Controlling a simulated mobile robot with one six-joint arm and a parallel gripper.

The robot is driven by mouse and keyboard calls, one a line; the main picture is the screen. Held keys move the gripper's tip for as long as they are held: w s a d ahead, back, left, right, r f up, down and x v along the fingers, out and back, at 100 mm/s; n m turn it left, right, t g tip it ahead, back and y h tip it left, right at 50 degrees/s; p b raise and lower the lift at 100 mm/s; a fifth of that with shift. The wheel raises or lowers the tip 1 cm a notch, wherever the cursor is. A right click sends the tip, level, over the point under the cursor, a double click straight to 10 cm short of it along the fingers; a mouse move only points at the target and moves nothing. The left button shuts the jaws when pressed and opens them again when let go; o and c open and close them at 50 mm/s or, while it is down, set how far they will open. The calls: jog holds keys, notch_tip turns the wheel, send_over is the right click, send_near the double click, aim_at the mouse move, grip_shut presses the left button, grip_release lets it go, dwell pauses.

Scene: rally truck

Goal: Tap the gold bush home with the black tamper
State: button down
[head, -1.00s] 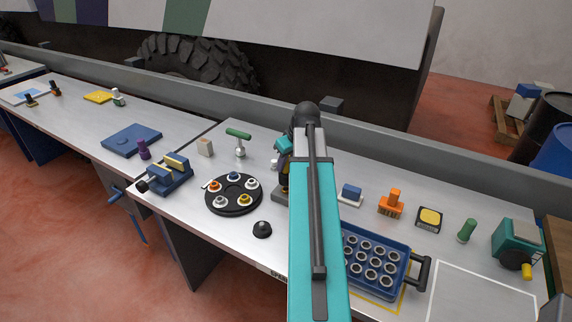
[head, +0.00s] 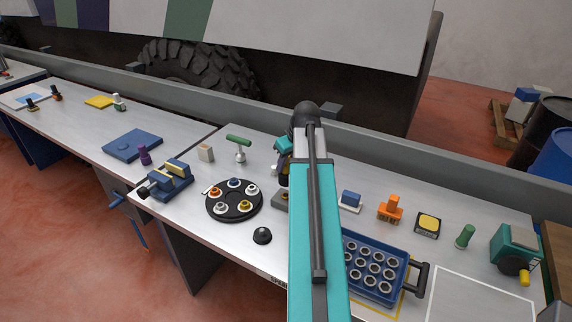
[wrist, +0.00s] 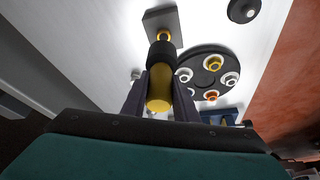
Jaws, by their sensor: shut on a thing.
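My gripper (wrist: 161,85) is shut on the black tamper (wrist: 161,58), a dark cylinder with a yellow handle end between the fingers in the wrist view. The tamper's far end points at the gold bush (wrist: 164,34), which shows as a gold ring at the grey block (wrist: 160,20). The tamper overlaps the bush in this view, so I cannot tell whether they touch or how deep the bush sits. In the head view my gripper (head: 283,170) is over the grey block (head: 280,201), partly hidden by my arm.
A round black carousel (head: 234,214) with several coloured bushes stands left of the block. A black dome (head: 262,236) lies in front. A blue vise (head: 172,187) is farther left. A blue tray (head: 347,286) of rings is at right. Bare bench lies in front of the carousel.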

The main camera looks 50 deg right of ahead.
aim_at(286, 170)
notch_tip(286, 170, down, 7)
jog(key=b, duration=0.3)
jog(key=shift+r+b, duration=0.2)
jog(key=shift+b, duration=0.15)
jog(key=shift+r+p, duration=1.2)
jog(key=shift+r, duration=0.65)
jog(key=shift+r+p, duration=0.85)
jog(key=shift+r, duration=0.5)
notch_tip(286, 170, down, 6)
jog(key=b, duration=0.3)
jog(key=shift+b, duration=0.3)
jog(key=shift+r+p, duration=1.05)
jog(key=shift+r, duration=0.45)
